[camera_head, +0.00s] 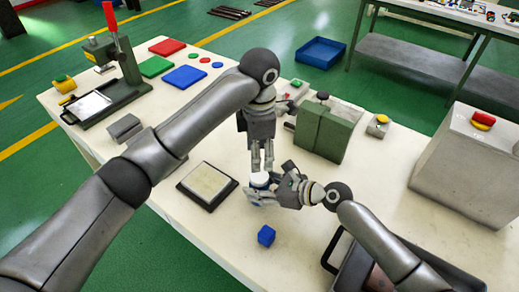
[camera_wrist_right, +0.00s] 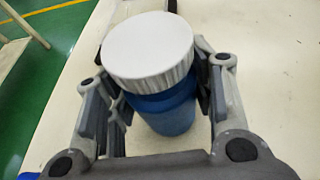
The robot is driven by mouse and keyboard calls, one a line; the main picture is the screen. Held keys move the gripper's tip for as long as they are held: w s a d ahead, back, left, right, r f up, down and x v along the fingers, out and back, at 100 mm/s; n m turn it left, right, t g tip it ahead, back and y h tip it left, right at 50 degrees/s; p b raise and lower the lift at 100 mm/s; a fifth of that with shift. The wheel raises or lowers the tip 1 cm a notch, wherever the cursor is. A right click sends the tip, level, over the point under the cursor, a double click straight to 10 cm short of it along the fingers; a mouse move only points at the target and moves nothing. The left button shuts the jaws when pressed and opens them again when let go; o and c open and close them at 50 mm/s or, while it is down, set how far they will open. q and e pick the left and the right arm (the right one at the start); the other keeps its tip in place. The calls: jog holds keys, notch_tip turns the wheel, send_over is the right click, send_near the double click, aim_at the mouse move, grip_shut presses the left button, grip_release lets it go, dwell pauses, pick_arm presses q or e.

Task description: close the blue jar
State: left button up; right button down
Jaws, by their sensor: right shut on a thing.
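The blue jar (camera_wrist_right: 165,112) stands upright between the fingers of my right gripper (camera_head: 280,190), which is shut on its body. Its white ribbed lid (camera_wrist_right: 148,46) sits on top; I cannot tell how tightly it is seated. In the head view the lid (camera_head: 260,179) shows as a small white disc, and the gripper hides much of the jar. My left gripper (camera_head: 262,165) points down just above or behind the lid in the head view. It does not show in the right wrist view. Its fingers look close together, but I cannot tell whether they are open.
A dark-framed pad (camera_head: 207,184) lies left of the jar and a blue cube (camera_head: 266,236) in front. A green block device (camera_head: 320,131) stands behind to the right. A black tray (camera_head: 345,270) is at the front right. A lever press (camera_head: 122,62) stands far left.

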aim_at(260, 176)
pick_arm(q)
notch_tip(260, 176, down, 8)
jog(key=shift+r, duration=0.2)
jog(key=shift+c, duration=0.2)
jog(key=c, duration=0.8)
jog(key=shift+m, duration=1.6)
jog(key=o, duration=1.1)
jog(key=shift+r, duration=2.3)
